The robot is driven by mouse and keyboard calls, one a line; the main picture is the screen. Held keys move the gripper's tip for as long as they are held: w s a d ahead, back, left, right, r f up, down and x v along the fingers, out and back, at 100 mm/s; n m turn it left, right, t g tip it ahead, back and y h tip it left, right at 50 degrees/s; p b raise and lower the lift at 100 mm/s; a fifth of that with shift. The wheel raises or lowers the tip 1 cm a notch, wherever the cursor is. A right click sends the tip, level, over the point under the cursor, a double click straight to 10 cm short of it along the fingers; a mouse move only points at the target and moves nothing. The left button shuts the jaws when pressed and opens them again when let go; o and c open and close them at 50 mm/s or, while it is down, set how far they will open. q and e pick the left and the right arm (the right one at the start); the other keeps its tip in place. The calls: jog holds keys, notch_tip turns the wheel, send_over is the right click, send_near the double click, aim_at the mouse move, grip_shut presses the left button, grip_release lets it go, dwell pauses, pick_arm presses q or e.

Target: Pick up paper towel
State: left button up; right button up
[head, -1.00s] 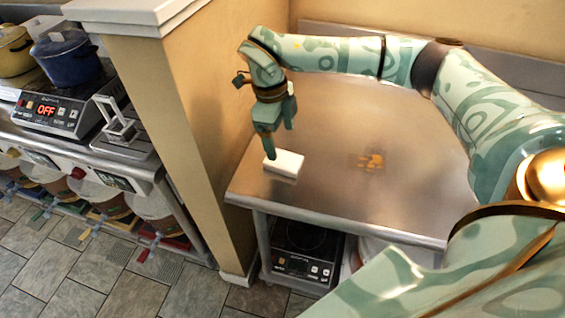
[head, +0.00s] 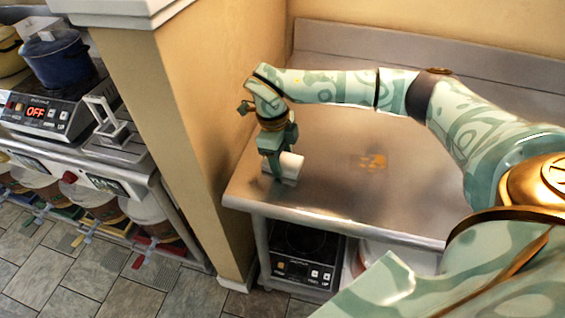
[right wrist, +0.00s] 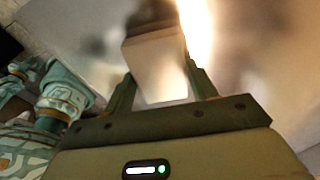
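The paper towel (head: 292,167) is a small white block on the steel table, near the table's left front corner. My right gripper (head: 281,164) is lowered onto it from above, with one finger in front of it and hiding its left part. In the right wrist view the paper towel (right wrist: 160,68) lies between the two fingers of the right gripper (right wrist: 161,75). The fingers are close to its sides; whether they press on it cannot be told.
The steel table (head: 400,200) is clear to the right, apart from an orange-brown patch (head: 372,161) on its surface. A tan wall (head: 190,120) stands close on the left. Beyond it are a blue pot (head: 58,60) and an appliance reading OFF (head: 40,113).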

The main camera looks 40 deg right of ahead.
aim_at(282, 160)
jog(key=shift+c, duration=0.3)
notch_tip(282, 160, up, 10)
jog(key=p, duration=0.2)
jog(key=shift+p, duration=0.35)
jog(key=shift+o, duration=0.3)
